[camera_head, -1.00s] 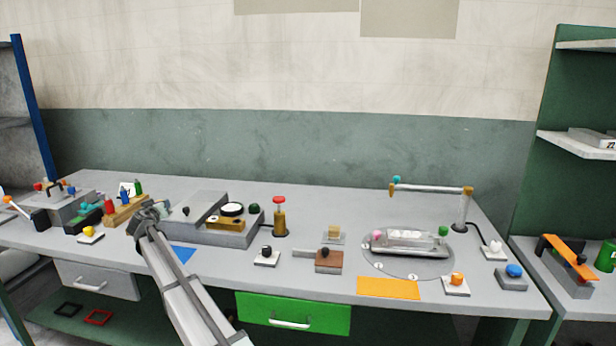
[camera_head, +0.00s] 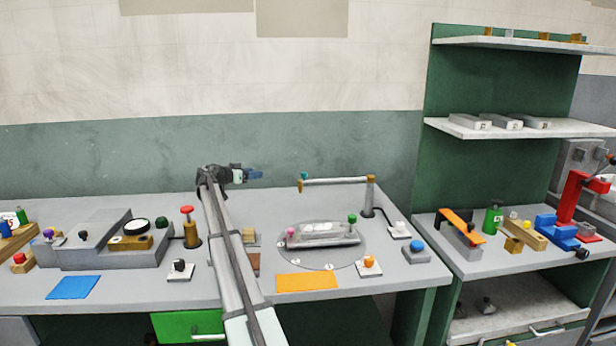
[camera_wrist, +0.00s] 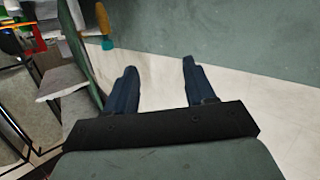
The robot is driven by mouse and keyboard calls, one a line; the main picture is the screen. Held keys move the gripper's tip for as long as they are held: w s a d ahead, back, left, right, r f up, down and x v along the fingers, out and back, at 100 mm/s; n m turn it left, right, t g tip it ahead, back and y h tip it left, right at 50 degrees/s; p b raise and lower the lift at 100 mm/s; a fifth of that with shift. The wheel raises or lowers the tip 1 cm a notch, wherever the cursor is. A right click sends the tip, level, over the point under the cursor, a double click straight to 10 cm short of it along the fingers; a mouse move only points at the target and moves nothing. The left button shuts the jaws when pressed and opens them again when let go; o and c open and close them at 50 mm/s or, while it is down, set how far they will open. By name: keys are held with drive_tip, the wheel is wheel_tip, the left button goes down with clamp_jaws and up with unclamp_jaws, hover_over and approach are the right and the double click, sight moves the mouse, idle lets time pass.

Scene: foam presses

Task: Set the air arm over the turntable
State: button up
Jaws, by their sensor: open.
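The air arm (camera_head: 335,182) is a thin pale horizontal bar on an upright post (camera_head: 370,196) at the back right of the bench. Its free left end has a brass tip and a teal knob (camera_head: 304,175). The bar appears to run along behind the grey round turntable (camera_head: 350,258), which carries a grey metal block (camera_head: 322,231) with pink and green knobs. My gripper (camera_head: 260,174) is open and empty in the air, left of the teal knob and apart from it. In the wrist view, its dark blue fingers (camera_wrist: 156,80) are spread; the teal knob (camera_wrist: 107,44) shows beyond them.
An orange mat (camera_head: 307,281) and an orange-knobbed switch (camera_head: 368,265) lie in front of the turntable. White-knobbed (camera_head: 398,230) and blue-button (camera_head: 416,247) units stand to its right. A red-topped post (camera_head: 190,228) stands left of my arm. Shelves (camera_head: 500,128) rise at the right.

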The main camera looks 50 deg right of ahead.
drive_tip(key=s+d+f+m+g, duration=0.1)
drive_tip(key=s+d+m+g, duration=0.1)
drive_tip(key=s+d, duration=0.2)
drive_tip(key=s+d+m+g, duration=0.1)
drive_tip(key=s+d+g, duration=0.2)
drive_tip(key=s+d, duration=0.2)
drive_tip(key=s+d+f+m+g, duration=0.1)
drive_tip(key=s+d+m+g, duration=0.1)
drive_tip(key=s+d, duration=0.3)
drive_tip(key=shift+s+d+f+m+g, duration=0.15)
drive_tip(key=shift+d, duration=0.9)
drive_tip(key=shift+s+d+f+m+g, duration=0.1)
drive_tip(key=shift+d+f+m+g, duration=0.05)
drive_tip(key=shift+d, duration=0.85)
drive_tip(key=shift+c, duration=0.4)
clamp_jaws()
